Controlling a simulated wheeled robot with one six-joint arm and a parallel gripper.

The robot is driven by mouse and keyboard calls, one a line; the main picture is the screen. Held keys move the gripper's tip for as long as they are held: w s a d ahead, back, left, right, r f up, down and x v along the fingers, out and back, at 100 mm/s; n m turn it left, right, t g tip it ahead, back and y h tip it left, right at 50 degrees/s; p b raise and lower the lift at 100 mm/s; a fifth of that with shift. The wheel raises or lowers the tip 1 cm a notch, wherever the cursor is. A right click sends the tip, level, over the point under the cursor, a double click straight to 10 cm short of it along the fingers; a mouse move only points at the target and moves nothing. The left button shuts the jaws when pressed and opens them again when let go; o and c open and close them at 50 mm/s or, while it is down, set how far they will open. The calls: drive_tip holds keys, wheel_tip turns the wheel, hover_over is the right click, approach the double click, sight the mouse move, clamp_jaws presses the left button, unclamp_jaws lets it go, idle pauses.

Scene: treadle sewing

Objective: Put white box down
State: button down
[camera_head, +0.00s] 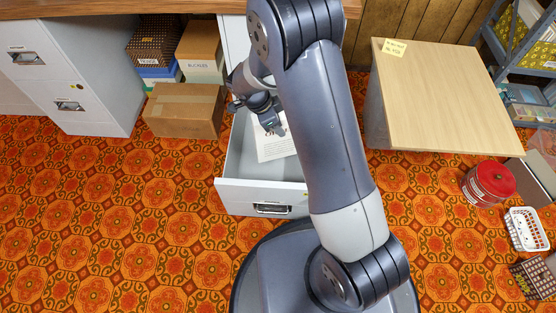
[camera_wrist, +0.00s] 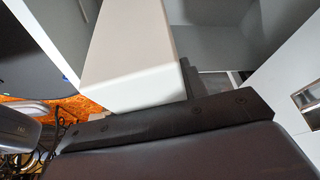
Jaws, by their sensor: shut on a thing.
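The white box (camera_head: 275,149) has a pale face with dark print and shows just below my gripper (camera_head: 270,126) in the head view. It is in the opening of a pulled-out grey drawer (camera_head: 262,196). My gripper is shut on the box near its far end. In the wrist view the box (camera_wrist: 130,62) is a large plain cream block reaching away from the dark gripper parts. The fingertips are mostly hidden there. I cannot tell whether the box touches the drawer floor.
A cardboard box (camera_head: 185,110) stands left of the drawer, by a grey filing cabinet (camera_head: 75,75). A wooden-topped cabinet (camera_head: 440,100) stands at the right. A red tin (camera_head: 489,184) and a white basket (camera_head: 526,229) are on the patterned floor further right.

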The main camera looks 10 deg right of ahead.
sight(271, 139)
drive_tip(key=f+m+b, duration=0.1)
drive_tip(key=f+b, duration=0.1)
drive_tip(key=a+f+m+g+b, duration=0.1)
drive_tip(key=f+b, duration=0.1)
drive_tip(key=f, duration=0.1)
drive_tip(key=f+m+b, duration=0.2)
drive_tip(key=f, duration=0.1)
drive_tip(key=shift+w+a+f+g, duration=0.15)
drive_tip(key=shift+a+g, duration=0.15)
drive_tip(key=shift+a, duration=0.1)
wheel_tip(271, 139, down, 10)
drive_tip(key=b, duration=0.4)
drive_tip(key=shift+f+b, duration=0.1)
drive_tip(key=shift+b, duration=0.25)
drive_tip(key=c, duration=0.8)
unclamp_jaws()
drive_tip(key=p+v, duration=0.5)
drive_tip(key=v, duration=0.7)
drive_tip(key=shift+d+r+p, duration=0.1)
drive_tip(key=shift+r+p, duration=0.15)
drive_tip(key=shift+p, duration=0.1)
